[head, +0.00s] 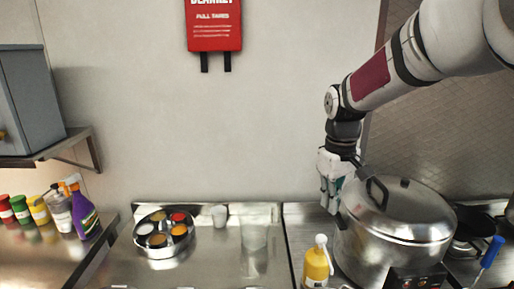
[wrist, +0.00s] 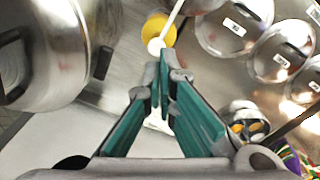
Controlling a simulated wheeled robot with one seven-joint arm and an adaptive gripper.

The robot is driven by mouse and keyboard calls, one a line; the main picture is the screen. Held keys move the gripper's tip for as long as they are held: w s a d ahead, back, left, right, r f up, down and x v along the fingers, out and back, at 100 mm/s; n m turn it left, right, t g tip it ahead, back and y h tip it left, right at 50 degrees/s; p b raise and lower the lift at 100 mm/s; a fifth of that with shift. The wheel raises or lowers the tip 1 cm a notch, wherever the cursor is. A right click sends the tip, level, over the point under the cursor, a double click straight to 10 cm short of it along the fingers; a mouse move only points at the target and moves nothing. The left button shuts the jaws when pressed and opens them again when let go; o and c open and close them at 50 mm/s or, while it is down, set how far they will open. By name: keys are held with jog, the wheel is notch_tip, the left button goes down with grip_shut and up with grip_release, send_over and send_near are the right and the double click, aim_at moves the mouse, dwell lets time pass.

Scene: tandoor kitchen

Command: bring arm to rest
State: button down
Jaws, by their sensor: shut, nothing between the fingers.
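My gripper (head: 328,196) hangs at the end of my arm, pointing down, just left of the large steel pot (head: 398,238). In the wrist view my gripper (wrist: 166,62) shows its two teal-padded fingers closed together at the tips, with nothing between them. In the head view the fingers overlap the pot's left edge; I cannot tell whether they touch it. The pot also fills the left of the wrist view (wrist: 58,52). A yellow bottle (head: 316,266) with a white top stands below my gripper, and its yellow body (wrist: 158,28) shows beyond the fingertips.
A round spice tray (head: 138,238) and a clear container (head: 254,238) stand on the steel counter to the left. Several bottles stand on the far-left counter under a shelf (head: 40,158). A red fire blanket case (head: 213,25) hangs on the wall. Lidded pots (wrist: 235,25) show in the wrist view.

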jog(key=s+r+m+t+b, duration=0.1)
jog(key=s+r, duration=0.3)
jog(key=s, duration=0.2)
jog(key=s+r+m+t, duration=0.1)
jog(key=s+r+m, duration=0.15)
jog(key=s, duration=0.35)
jog(key=s+f+m+t+b, duration=0.1)
jog(key=s+t, duration=0.1)
jog(key=s, duration=0.8)
jog(key=shift+s+m+t+b, duration=0.25)
jog(key=shift+m+t+b, duration=0.05)
jog(key=shift+m+t, duration=0.1)
